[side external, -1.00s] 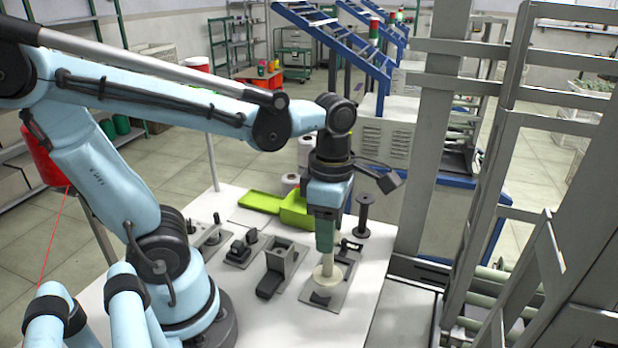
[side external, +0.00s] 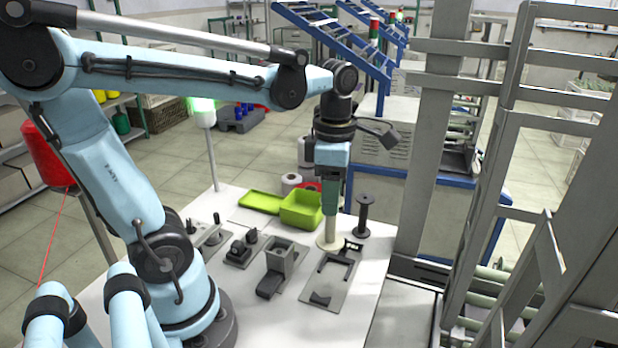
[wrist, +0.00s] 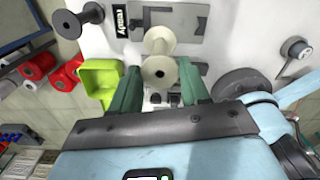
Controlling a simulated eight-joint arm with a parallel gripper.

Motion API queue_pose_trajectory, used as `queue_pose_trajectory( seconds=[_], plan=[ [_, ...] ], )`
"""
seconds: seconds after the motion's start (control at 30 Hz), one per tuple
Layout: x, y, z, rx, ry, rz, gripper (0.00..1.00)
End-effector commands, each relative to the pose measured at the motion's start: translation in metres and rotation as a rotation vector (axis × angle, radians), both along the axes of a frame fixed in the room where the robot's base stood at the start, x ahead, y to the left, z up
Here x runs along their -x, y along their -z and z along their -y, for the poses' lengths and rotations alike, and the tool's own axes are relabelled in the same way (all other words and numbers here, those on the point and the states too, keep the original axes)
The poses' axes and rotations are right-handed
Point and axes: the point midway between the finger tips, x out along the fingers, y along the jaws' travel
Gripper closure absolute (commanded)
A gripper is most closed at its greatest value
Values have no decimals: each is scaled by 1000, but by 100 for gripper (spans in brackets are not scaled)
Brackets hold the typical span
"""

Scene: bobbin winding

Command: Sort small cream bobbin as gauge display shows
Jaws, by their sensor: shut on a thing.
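The cream bobbin (side external: 327,242) is upright in my gripper (side external: 330,208). The wrist view shows the bobbin (wrist: 158,42) end-on between the two green fingers of my gripper (wrist: 160,74), which are shut on it. The grey gauge plate (side external: 341,287) with its dark V-shaped block holds no bobbin. The small black gauge display (side external: 352,246) stands at the plate's back edge, just right of the bobbin. In the wrist view the display (wrist: 119,22) shows white lettering that seems to read "ready".
A lime-green bin (side external: 300,210) and a flat lime-green tray (side external: 260,202) lie behind the bobbin. A dark spool (side external: 363,216) stands to the right. Other fixtures (side external: 280,262) fill the table's middle. A grey metal frame (side external: 425,130) rises beyond the right edge.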

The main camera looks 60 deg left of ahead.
Motion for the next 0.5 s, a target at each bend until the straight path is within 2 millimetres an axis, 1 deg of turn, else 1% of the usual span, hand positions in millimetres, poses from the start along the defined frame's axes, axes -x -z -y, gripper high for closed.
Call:
queue_pose_trajectory(
  seconds=[0.03,0.1,0.17,0.2,0.3,0.4,0.5],
  plan=[
    [-9,-6,-19,0,-52,0,75],
    [-19,-13,-44,0,-114,0,75],
    [-25,-19,-67,0,-165,0,75],
    [-28,-22,-81,0,-198,0,75],
    [-33,-28,-116,0,-271,0,75],
    [-33,-33,-144,0,-328,0,75],
    [-33,-35,-164,0,-366,0,75]
  ],
)
